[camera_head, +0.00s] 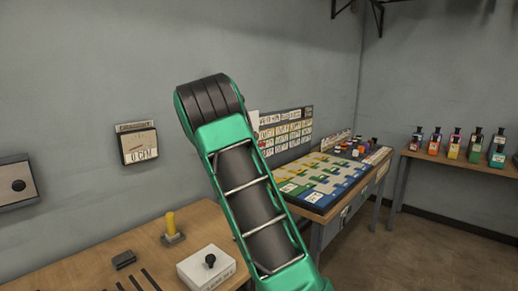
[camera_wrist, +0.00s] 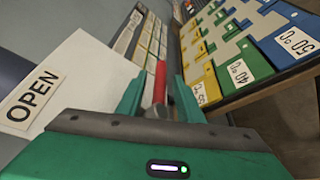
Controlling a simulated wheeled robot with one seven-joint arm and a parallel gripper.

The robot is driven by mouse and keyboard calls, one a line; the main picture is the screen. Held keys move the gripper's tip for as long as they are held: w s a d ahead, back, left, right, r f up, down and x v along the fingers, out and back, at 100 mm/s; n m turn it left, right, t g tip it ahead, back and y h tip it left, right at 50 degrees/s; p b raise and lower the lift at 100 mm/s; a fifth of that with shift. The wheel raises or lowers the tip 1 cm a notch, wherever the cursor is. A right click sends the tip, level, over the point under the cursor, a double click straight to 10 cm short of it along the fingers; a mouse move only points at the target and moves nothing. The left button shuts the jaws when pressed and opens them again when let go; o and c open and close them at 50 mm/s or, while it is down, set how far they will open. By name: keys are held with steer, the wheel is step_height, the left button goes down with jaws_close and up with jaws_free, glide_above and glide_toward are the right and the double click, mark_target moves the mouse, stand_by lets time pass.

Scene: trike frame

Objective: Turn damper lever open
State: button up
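In the wrist view my gripper (camera_wrist: 158,92) has its two green fingers apart. A red bar (camera_wrist: 160,84), which looks like the damper lever's handle, shows between them, with visible gaps on both sides. I cannot tell how deep it sits between the fingertips. A white panel (camera_wrist: 85,75) lies at the left of the wrist view, with a label reading OPEN (camera_wrist: 35,97) near its left edge. In the head view my own green and black arm hides the gripper and most of the panel.
A bench (camera_head: 205,218) at the lower left carries a yellow-handled lever (camera_head: 171,225) and a white box with a black knob (camera_head: 209,262). Coloured cards cover a board (camera_head: 318,207) behind my arm. Bottles stand on a right shelf (camera_head: 450,160).

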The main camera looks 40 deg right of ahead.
steer(key=shift+x, duration=1.85)
steer(key=shift+c, duration=0.5)
